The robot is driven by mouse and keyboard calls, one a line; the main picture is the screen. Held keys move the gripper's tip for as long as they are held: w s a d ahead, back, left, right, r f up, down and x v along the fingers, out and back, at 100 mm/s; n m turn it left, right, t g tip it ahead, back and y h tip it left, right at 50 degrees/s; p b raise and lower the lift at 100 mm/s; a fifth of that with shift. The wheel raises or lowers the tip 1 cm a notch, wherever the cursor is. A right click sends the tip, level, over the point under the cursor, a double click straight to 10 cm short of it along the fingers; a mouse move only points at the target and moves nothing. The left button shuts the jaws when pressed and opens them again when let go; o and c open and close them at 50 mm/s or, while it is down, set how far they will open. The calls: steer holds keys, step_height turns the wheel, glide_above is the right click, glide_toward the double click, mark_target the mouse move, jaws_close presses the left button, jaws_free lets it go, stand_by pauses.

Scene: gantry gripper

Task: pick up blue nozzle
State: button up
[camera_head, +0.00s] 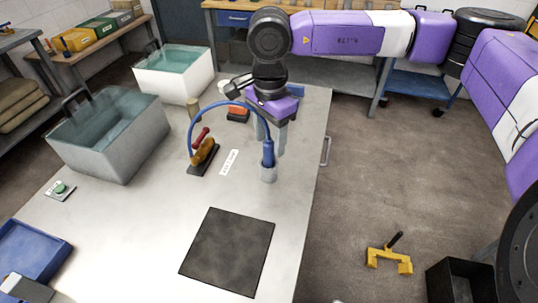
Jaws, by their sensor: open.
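The blue nozzle (268,152) stands upright in a small grey holder (269,172) on the metal table. A blue hose (213,106) arcs from it to the left. My gripper (269,138) is open and points down right at the nozzle, with its grey fingers beside the nozzle's upper part. I cannot tell whether the fingers touch it.
A brown-handled tool on a dark stand (203,157) and a white label (230,162) lie left of the nozzle. A grey basin (108,140) and a white basin (175,75) stand farther left. A dark mat (228,252) lies in front.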

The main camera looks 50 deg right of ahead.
mark_target(269, 149)
steer(key=shift+f+p, duration=0.4)
steer(key=shift+f, duration=1.55)
steer(key=shift+a, duration=0.1)
jaws_close()
steer(key=shift+r, duration=0.1)
